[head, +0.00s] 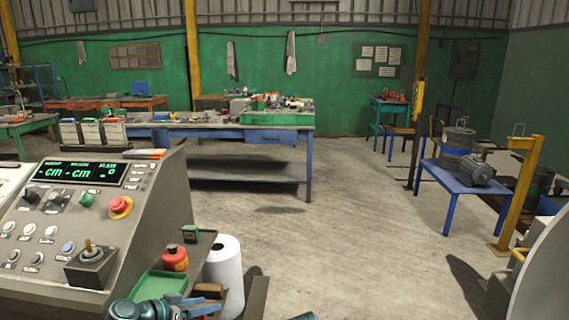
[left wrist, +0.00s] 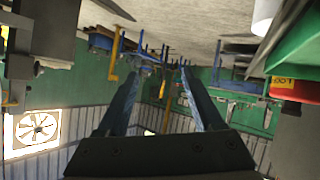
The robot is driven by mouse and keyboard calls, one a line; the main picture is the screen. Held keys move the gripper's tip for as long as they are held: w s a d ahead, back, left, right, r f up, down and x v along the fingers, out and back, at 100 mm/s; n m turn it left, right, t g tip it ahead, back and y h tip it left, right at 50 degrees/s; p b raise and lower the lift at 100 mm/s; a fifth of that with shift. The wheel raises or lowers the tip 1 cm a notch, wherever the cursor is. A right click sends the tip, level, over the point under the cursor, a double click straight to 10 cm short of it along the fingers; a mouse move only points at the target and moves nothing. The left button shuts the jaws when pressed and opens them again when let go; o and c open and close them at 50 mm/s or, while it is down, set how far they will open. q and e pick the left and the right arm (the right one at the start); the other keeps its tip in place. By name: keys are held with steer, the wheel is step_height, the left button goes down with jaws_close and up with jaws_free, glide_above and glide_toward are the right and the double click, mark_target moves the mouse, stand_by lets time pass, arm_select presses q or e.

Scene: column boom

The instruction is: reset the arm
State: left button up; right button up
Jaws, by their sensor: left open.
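My left gripper (head: 196,307) shows at the bottom edge of the head view, partly cut off, low beside the console and in front of the green tray. In the left wrist view my left gripper (left wrist: 160,72) has its two blue fingers apart, with nothing between them. That view is upside down, with the floor at the top and the walls below. A small teal piece at the bottom edge of the head view, right of the gripper, is too cut off to identify. My right gripper does not show.
A grey control console (head: 165,200) stands close on the left. A workbench (head: 225,131) and a blue table (head: 455,184) stand farther back. The middle floor is clear.

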arm_select(q)
steer(key=s+d+f+n+g+y+b, duration=0.1)
steer(key=s+d+f+g+y+b, duration=0.7)
steer(key=s+d+f, duration=0.95)
step_height(320, 180, up, 18)
steer(key=w+a+g+y+p, duration=0.1)
steer(key=a+p, duration=0.1)
steer(key=p, duration=1.8)
steer(key=shift+w+g, duration=0.15)
steer(key=shift+g, duration=0.15)
steer(key=shift+f, duration=0.1)
